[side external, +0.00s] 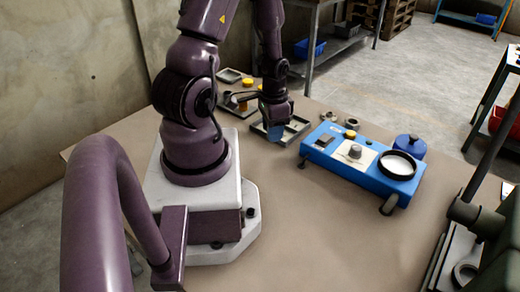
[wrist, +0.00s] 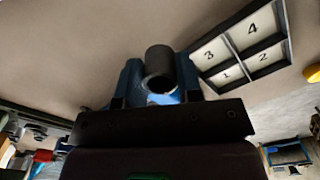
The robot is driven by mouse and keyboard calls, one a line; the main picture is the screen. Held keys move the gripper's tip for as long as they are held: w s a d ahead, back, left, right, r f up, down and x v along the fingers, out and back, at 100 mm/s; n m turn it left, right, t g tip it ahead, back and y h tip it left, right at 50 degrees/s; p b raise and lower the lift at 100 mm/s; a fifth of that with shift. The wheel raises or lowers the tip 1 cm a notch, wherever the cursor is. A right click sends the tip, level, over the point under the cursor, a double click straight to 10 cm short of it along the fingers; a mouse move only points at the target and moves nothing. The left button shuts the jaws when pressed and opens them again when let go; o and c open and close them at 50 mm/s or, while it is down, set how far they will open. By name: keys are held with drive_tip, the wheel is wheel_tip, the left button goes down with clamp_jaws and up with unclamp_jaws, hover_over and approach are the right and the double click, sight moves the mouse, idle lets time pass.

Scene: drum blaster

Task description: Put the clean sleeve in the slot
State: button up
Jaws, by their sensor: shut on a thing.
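My gripper (wrist: 160,88) is shut on a dark grey hollow sleeve (wrist: 159,60), which sits between its blue fingers in the wrist view. In that view a tray with slots numbered 1 to 4 (wrist: 200,62) lies to the right of the sleeve, and its slots look empty. In the side view my gripper (side external: 275,130) points down at the left part of the shallow tray (side external: 301,122). The sleeve is not clearly seen there, and I cannot tell its height above the table or whether it is clean.
A blue machine (side external: 330,149) with a knob and a round black-rimmed dish stands right of the tray. A blue lidded pot (side external: 410,145) is behind it. Small metal rings (side external: 352,123) lie near it. Yellow-topped items (side external: 248,82) stand behind my gripper.

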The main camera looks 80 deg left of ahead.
sight(272, 157)
drive_tip(key=shift+f, duration=3.05)
drive_tip(key=shift+f, duration=0.1)
drive_tip(key=o, duration=1)
drive_tip(key=shift+c, duration=0.2)
